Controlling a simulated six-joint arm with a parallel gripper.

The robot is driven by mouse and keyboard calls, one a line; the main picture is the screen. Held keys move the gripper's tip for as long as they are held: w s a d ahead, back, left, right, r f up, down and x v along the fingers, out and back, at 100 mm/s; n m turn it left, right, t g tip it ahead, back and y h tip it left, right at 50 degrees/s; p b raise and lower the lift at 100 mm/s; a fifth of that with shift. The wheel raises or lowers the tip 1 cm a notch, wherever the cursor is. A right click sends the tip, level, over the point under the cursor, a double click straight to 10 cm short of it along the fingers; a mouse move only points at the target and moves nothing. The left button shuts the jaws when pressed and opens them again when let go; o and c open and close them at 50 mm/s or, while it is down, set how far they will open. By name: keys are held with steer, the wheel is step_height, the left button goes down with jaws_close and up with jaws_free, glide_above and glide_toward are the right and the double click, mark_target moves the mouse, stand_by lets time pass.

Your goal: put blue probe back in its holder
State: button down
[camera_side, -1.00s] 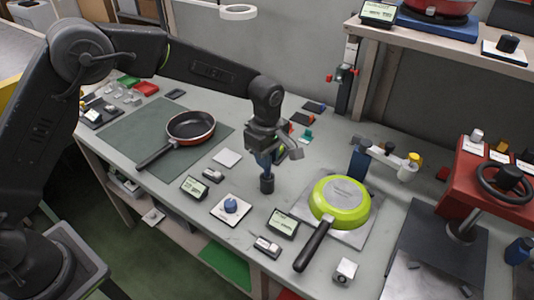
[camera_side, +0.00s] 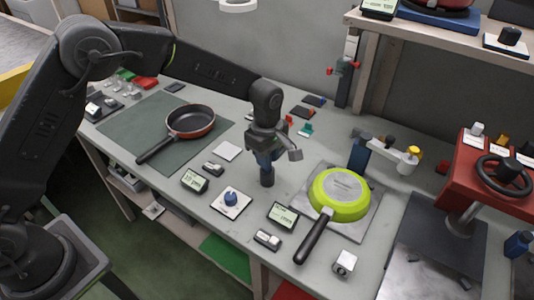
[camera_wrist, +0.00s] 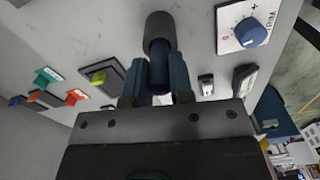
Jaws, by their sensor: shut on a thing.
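My gripper (camera_wrist: 160,78) is shut on the blue probe (camera_wrist: 158,73), which lies between its two dark blue fingers in the wrist view. A dark grey cylinder (camera_wrist: 160,28), apparently the holder, is right at the probe's far end. In the side view the cylinder (camera_side: 267,178) is directly below my gripper (camera_side: 265,160), near the middle of the bench. The probe's end is hidden at the cylinder, so I cannot tell how deep it sits.
Another display (camera_side: 283,216) and an upturned green pan (camera_side: 340,192) are to the right. A black pan (camera_side: 190,121) lies on the green mat (camera_side: 130,128).

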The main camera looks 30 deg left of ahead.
steer(key=shift+f, duration=0.9)
steer(key=c, duration=0.9)
jaws_free()
step_height(320, 180, up, 14)
steer(key=shift+f, duration=0.1)
